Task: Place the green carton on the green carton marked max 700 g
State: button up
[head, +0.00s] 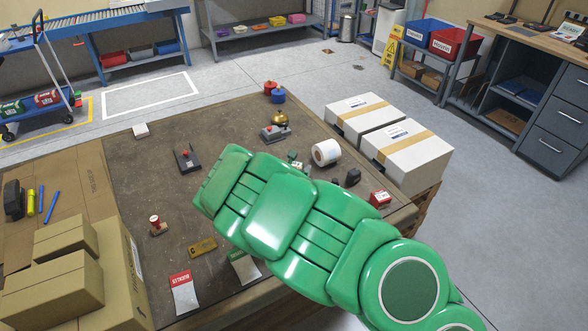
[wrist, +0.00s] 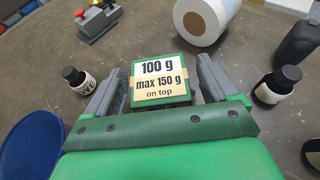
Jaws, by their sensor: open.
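A small green carton (wrist: 160,95) is in the wrist view, its top label reading "100 g, max 150 g on top". My gripper (wrist: 163,66) is open, with one grey finger on each side of this carton. I cannot tell whether the fingers touch it. In the head view my green arm reaches over the table and hides the gripper. I can make out no green carton marked max 700 g in either view.
A white roll (head: 326,152), a red-handled press (head: 275,132) and small dark bottles (wrist: 75,80) stand close around the gripper. Brown boxes (head: 60,280) fill the table's left front. White boxes (head: 405,155) stand at right. The table's middle left is mostly clear.

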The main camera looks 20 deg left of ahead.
jog(key=shift+v, duration=6.1)
